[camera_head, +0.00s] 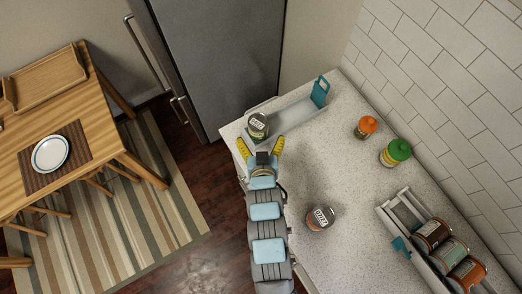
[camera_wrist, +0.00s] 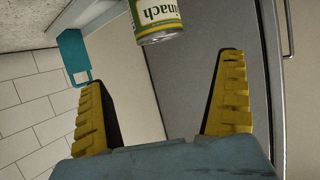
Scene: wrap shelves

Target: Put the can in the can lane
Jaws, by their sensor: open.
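A green and white can (camera_head: 258,126) stands at the left end of a grey lane (camera_head: 294,113) with a teal end piece (camera_head: 320,91). The can lies beyond the fingertips in the wrist view (camera_wrist: 162,72), apart from both fingers. The can's base is partly hard to see.
A second grey rack (camera_head: 405,213) with several cans (camera_head: 432,235) stands at the right. A fridge (camera_head: 225,60) rises behind the counter's left end.

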